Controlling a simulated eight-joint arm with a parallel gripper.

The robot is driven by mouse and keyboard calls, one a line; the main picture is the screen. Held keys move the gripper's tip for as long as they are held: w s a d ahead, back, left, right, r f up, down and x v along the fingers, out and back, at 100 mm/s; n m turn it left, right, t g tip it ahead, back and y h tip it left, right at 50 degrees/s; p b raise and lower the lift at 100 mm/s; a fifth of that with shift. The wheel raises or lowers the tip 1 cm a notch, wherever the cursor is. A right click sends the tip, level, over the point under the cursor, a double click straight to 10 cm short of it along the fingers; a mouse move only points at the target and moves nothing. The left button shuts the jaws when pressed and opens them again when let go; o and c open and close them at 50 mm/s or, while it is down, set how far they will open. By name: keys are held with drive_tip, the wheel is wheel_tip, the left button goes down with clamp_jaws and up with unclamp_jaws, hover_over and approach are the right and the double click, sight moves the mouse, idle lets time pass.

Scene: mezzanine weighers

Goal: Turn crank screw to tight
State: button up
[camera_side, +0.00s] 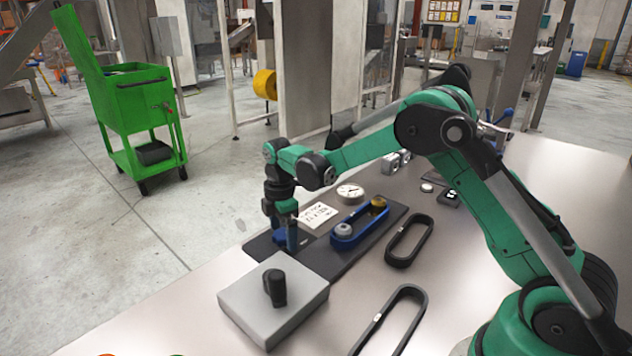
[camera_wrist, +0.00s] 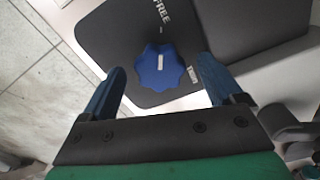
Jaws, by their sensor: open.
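The crank screw shows in the wrist view as a blue lobed knob (camera_wrist: 172,73) with a white mark, on a dark plate (camera_wrist: 120,35). The plate is lettered FREE above the knob and what looks like TIGHT to its right. The white mark runs roughly up and down in the picture, nearer to FREE than to TIGHT. My gripper (camera_wrist: 161,64) is open, with one blue finger to each side of the knob and gaps between. In the side view my gripper (camera_side: 285,237) points down over the plate's near-left end and partly hides the blue knob (camera_side: 279,238).
On the dark plate a blue belt (camera_side: 345,241) loops around a grey pulley (camera_side: 344,229) and an orange one (camera_side: 378,202). A grey box (camera_side: 245,300) with a black knob stands nearby. Black belts (camera_side: 410,241) lie right. A note (camera_side: 318,214) and round dial (camera_side: 350,191) are behind.

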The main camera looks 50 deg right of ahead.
drive_tip(key=shift+f, duration=0.1)
drive_tip(key=c, duration=1.3)
drive_tip(key=shift+m, duration=0.3)
drive_tip(key=m, duration=0.5)
drive_tip(key=shift+m, duration=0.3)
drive_tip(key=m, duration=0.5)
drive_tip(key=shift+m, duration=0.3)
drive_tip(key=m, duration=1.2)
